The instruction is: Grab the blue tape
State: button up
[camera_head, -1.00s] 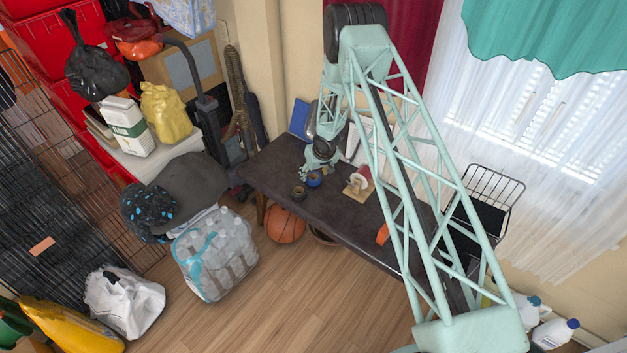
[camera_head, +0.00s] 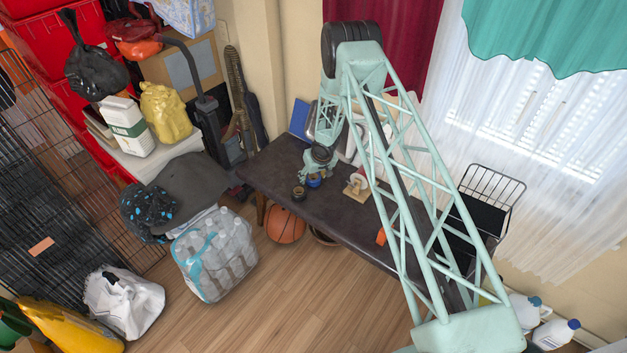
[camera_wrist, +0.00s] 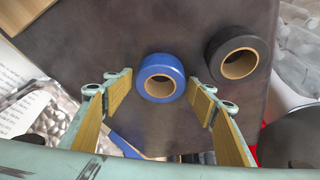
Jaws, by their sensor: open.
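The blue tape (camera_wrist: 159,61) is a roll lying flat on the dark table (camera_wrist: 205,20), its hole facing up to the wrist camera. In the head view the blue tape (camera_head: 313,182) shows partly, just below my gripper (camera_head: 308,176). In the wrist view my gripper (camera_wrist: 160,100) is open, with one wood-toned finger pad on each side. The blue tape appears between and slightly beyond the two fingertips, with gaps on both sides. I cannot tell the exact height above it.
A black tape roll (camera_wrist: 238,60) lies close to the right of the blue one in the wrist view. A reel on a wooden base (camera_head: 357,185) and an orange item (camera_head: 381,236) are farther right on the table. A basketball (camera_head: 285,225) sits on the floor below.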

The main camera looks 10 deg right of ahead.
aim_at(313, 181)
jog(key=shift+c, duration=0.6)
jog(key=c, duration=0.8)
jog(key=shift+r, duration=0.25)
jog(key=shift+c, duration=0.2)
jog(key=shift+r+p, duration=1.05)
jog(key=shift+r, duration=0.6)
jog(key=shift+s+f+b, duration=0.2)
jog(key=shift+s+b, duration=0.05)
jog(key=shift+b, duration=0.1)
jog(key=shift+s+a+r+b, duration=0.1)
jog(key=shift+s+a+b, duration=0.05)
jog(key=shift+s+b, duration=0.95)
jog(key=shift+s, duration=0.85)
jog(key=s, duration=0.4)
jog(key=s+r, duration=0.1)
jog(key=s, duration=0.2)
jog(key=s+a, duration=0.1)
jog(key=s, duration=0.3)
jog(key=shift+s+r, duration=0.2)
jog(key=shift+s, duration=0.1)
